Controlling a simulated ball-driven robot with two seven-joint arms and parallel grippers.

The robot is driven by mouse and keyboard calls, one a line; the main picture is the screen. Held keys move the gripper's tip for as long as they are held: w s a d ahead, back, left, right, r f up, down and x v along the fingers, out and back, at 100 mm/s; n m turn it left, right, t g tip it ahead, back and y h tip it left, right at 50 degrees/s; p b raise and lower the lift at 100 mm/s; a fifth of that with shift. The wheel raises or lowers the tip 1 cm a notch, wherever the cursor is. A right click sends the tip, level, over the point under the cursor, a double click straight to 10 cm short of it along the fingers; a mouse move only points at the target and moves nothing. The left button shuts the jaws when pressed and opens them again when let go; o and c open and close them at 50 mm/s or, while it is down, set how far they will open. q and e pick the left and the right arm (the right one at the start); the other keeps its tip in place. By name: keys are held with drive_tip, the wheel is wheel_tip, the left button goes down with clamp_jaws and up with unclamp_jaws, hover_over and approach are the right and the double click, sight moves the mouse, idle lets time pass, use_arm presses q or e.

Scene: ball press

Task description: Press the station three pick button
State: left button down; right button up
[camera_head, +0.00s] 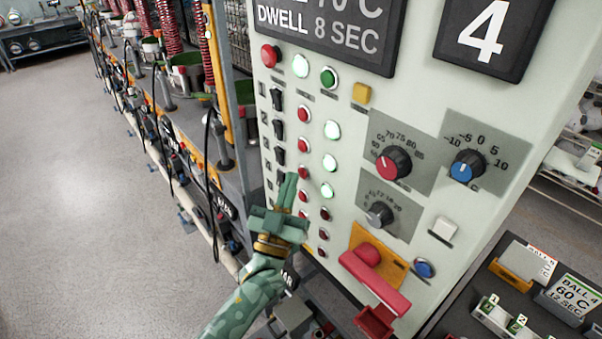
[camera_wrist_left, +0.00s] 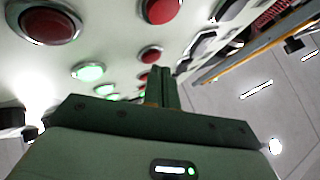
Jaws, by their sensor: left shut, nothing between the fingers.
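A pale control panel (camera_head: 410,115) carries a column of red buttons beside black switches and lamps. The third red button down (camera_head: 303,172) sits just right of my left fingertips; small row labels beside the switches are too small to read surely. My left gripper (camera_head: 289,180) is shut and empty, its fingers pointing up in front of the panel's lower left part, partly covering switches and buttons. Whether the tips touch the panel I cannot tell. In the left wrist view the shut fingers (camera_wrist_left: 160,80) lie near a red button (camera_wrist_left: 151,54). My right gripper is not in view.
Green-lit lamps (camera_head: 332,130) run right of the red buttons. A red knob (camera_head: 393,163), a blue knob (camera_head: 467,166) and a red lever handle (camera_head: 375,282) are farther right. A machine line with hanging cables (camera_head: 210,160) stands left. Open floor (camera_head: 70,190) lies beyond it.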

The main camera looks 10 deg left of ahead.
use_arm(q)
drive_tip(key=shift+w+d, duration=0.25)
idle(0.5)
idle(0.3)
drive_tip(key=shift+s+a+p, duration=0.3)
drive_tip(key=shift+s+a, duration=0.25)
drive_tip(key=shift+s, duration=0.05)
drive_tip(key=s+a+p, duration=0.2)
drive_tip(key=s+a, duration=0.1)
drive_tip(key=shift+s+a, duration=0.25)
idle(0.9)
